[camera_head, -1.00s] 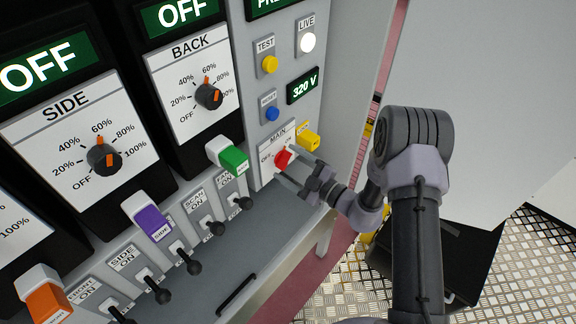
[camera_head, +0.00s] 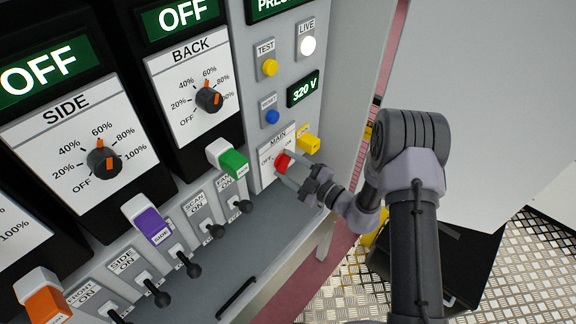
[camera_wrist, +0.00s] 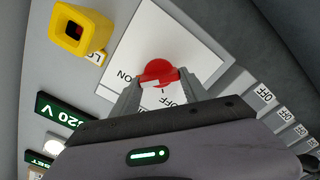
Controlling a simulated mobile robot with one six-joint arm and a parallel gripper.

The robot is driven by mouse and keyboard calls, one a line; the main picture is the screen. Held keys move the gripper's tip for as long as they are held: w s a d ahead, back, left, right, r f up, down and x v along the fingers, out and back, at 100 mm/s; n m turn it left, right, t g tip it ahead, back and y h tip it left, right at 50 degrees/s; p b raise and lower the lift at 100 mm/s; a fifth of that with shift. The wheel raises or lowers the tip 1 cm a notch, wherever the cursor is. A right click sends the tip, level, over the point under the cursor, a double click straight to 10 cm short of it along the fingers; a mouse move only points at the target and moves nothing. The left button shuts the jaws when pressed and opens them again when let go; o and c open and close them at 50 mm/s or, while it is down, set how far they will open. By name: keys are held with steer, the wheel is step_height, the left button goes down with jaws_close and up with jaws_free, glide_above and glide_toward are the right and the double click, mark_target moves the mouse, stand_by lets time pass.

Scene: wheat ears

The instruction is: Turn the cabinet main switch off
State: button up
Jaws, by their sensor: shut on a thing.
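The main switch (camera_head: 282,161) is a red rotary knob on a white plate (camera_head: 268,176) marked MAIN, low on the right part of the cabinet. In the wrist view the red knob (camera_wrist: 160,73) sits between the two fingers, with a white mark on it; the plate's ON and OFF lettering shows partly. My gripper (camera_head: 287,170) reaches in from the right and is shut on the knob. The wrist view shows my gripper's fingers (camera_wrist: 160,88) on either side of it. The fingers hide part of the knob in the head view.
A yellow part (camera_head: 309,144) sticks out just right of the plate. Blue (camera_head: 272,116) and yellow TEST (camera_head: 270,67) buttons, a lit LIVE lamp (camera_head: 308,43) and a 320 V display (camera_head: 303,89) are above. A green part (camera_head: 233,163) and several black levers are left.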

steer(key=n, duration=0.4)
steer(key=shift+f, duration=0.1)
steer(key=n, duration=0.4)
steer(key=shift+f+n, duration=0.15)
steer(key=shift+n, duration=0.15)
steer(key=n, duration=0.4)
steer(key=shift+f+b, duration=0.15)
steer(key=shift+b, duration=0.15)
steer(key=shift+n+b, duration=0.55)
steer(key=shift+n, duration=1.75)
steer(key=o, duration=1.4)
steer(key=shift+d, duration=0.1)
